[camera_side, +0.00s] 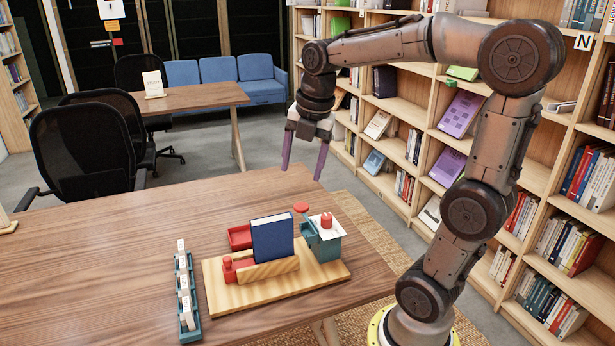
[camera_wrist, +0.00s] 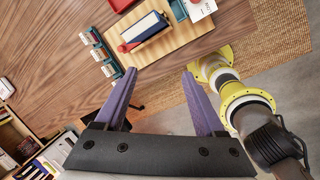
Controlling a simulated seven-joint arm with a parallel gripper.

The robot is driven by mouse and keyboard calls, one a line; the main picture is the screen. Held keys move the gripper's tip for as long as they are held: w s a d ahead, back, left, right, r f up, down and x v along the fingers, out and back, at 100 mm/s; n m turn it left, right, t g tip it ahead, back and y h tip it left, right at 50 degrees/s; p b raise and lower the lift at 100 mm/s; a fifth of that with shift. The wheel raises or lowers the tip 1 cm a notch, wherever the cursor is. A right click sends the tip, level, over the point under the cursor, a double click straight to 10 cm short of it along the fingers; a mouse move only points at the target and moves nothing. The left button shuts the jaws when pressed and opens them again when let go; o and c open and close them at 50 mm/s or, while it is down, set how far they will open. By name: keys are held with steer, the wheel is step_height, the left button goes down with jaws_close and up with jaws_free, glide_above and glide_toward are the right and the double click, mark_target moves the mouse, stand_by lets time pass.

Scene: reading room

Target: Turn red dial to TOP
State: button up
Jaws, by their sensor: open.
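A small red dial (camera_side: 326,220) stands on a white plate (camera_side: 335,231) with dark markings, too small to read. The plate is on top of a teal box (camera_side: 323,246) at the right end of a wooden board. In the wrist view my gripper (camera_wrist: 159,73) is also open with nothing between the fingers. The white plate (camera_wrist: 201,9) shows at the top edge there; which way the dial points cannot be told.
A red disc (camera_side: 301,207) sits just left of the dial. A teal rack (camera_side: 196,322) stands left.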

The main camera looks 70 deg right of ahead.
steer(key=s+a+m+t, duration=0.1)
steer(key=s+a+m, duration=0.1)
steer(key=a, duration=0.4)
steer(key=shift+s+r+m, duration=0.4)
steer(key=shift+s+r, duration=0.05)
steer(key=shift+s, duration=0.45)
steer(key=s+a+f+m+t, duration=0.1)
steer(key=s+m, duration=0.3)
steer(key=m, duration=0.4)
steer(key=s+a+f+m+t+y, duration=0.1)
steer(key=s+a+f+m, duration=0.3)
steer(key=m, duration=0.5)
steer(key=shift+a+f, duration=0.15)
steer(key=shift+a, duration=0.1)
